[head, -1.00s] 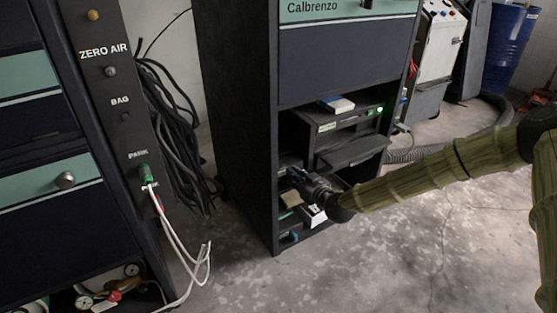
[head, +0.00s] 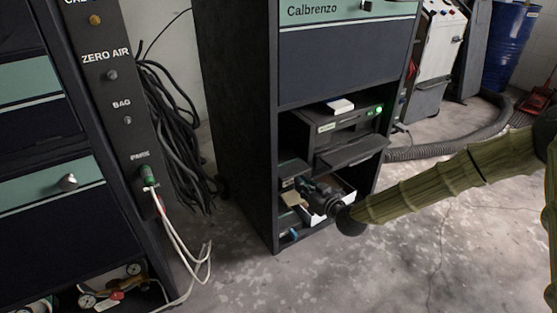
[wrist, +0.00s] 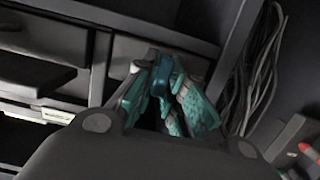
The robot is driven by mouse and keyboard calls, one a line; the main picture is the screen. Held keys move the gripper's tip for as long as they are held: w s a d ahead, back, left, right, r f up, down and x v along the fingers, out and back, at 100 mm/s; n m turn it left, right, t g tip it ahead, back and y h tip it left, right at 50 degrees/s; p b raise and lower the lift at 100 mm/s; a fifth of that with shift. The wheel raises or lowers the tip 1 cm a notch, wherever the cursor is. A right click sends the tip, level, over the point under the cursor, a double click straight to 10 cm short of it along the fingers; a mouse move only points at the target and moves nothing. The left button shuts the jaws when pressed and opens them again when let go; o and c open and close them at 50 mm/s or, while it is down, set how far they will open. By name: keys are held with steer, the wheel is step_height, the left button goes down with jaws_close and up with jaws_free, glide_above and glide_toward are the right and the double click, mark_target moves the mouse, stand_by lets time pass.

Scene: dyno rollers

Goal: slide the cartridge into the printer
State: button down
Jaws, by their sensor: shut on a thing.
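The printer (head: 345,128) is a dark box with a lit green lamp, on a shelf in the Calbrenzo cabinet. Its front tray (head: 358,150) juts out. My gripper (head: 303,186) is lower, at the left front of the shelf space below the printer. In the wrist view my gripper (wrist: 163,68) has teal finger pads closed around a small dark blue piece, which I take to be the cartridge (wrist: 161,76). Most of it is hidden between the fingers. In the head view it cannot be made out. The gripper is outside the printer.
An open box (head: 345,187) and small items lie on the shelf around my gripper. A white and blue pack (head: 339,106) lies on the printer. The cabinet's side wall (head: 240,130) is close on the left; black cables (head: 170,130) hang beyond. Floor in front is clear.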

steer(key=f+p+v, duration=0.2)
steer(key=v, duration=0.8)
steer(key=f+p+v, duration=0.2)
steer(key=p+v, duration=0.1)
steer(key=v, duration=0.8)
steer(key=shift+s+d, duration=0.4)
steer(key=shift+s, duration=0.15)
stand_by(1.8)
steer(key=shift+f, duration=0.15)
